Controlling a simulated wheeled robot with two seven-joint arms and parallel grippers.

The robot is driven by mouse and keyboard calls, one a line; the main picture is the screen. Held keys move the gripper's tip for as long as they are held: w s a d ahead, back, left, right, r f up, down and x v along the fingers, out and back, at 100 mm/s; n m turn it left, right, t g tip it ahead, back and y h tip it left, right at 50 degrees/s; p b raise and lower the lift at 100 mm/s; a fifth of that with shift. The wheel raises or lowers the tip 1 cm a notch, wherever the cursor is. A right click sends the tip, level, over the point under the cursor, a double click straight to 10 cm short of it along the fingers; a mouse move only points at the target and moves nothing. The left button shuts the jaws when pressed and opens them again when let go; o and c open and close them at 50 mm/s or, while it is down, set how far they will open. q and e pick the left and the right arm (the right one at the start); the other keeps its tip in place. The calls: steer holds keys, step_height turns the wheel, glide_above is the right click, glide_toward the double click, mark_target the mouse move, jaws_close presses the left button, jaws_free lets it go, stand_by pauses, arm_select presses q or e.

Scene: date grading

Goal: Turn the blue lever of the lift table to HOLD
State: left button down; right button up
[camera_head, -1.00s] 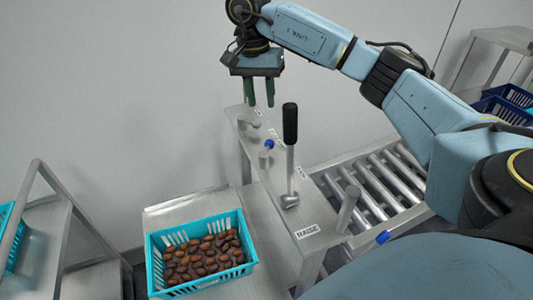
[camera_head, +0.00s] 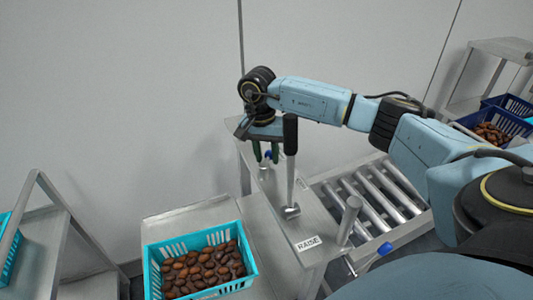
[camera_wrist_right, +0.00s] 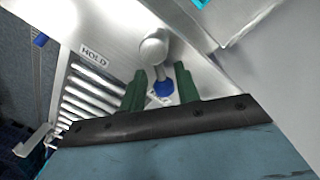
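The small blue lever tip (camera_head: 267,154) of the lift table shows in the head view, partly hidden behind my right gripper's fingers. In the right wrist view the blue tip (camera_wrist_right: 163,88) lies between the two green fingers, beside a rounded metal post (camera_wrist_right: 153,47). The HOLD label (camera_wrist_right: 94,55) is left of the post. My right gripper (camera_head: 266,152) is open, with a gap visible on each side of the blue tip (camera_wrist_right: 163,88). I cannot tell whether a finger touches it. My left gripper is not in view.
A teal crate (camera_head: 250,262) of dates sits at front left. A roller conveyor (camera_head: 372,205) runs at right. Blue crates (camera_head: 515,105) stand far right.

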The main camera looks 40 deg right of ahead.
steer(key=shift+f, duration=0.15)
steer(key=shift+c, duration=0.4)
jaws_close()
steer(key=shift+d+m, duration=0.1)
steer(key=shift+m, duration=0.2)
steer(key=m, duration=0.2)
steer(key=s+m, duration=0.1)
steer(key=shift+d+m, duration=0.25)
steer(key=shift+m, duration=0.05)
steer(key=m, duration=0.2)
steer(key=s+m+p, duration=0.1)
steer(key=m, duration=0.2)
steer(key=shift+s+y, duration=0.15)
steer(key=shift+y, duration=0.25)
steer(key=m, duration=0.2)
steer(key=s+m, duration=0.1)
steer(key=m, duration=0.2)
steer(key=shift+s+a+r+m+y+p, duration=0.2)
steer(key=shift+a+m+y+p, duration=0.1)
steer(key=shift+m, duration=0.1)
steer(key=shift+s+a+m+t, duration=0.15)
steer(key=shift+s+a+m, duration=0.1)
steer(key=shift+m, duration=1)
steer(key=shift+s+a+m+t, duration=0.1)
steer(key=shift+a+m+t, duration=0.1)
steer(key=shift+m, duration=1.05)
steer(key=shift+f, duration=0.1)
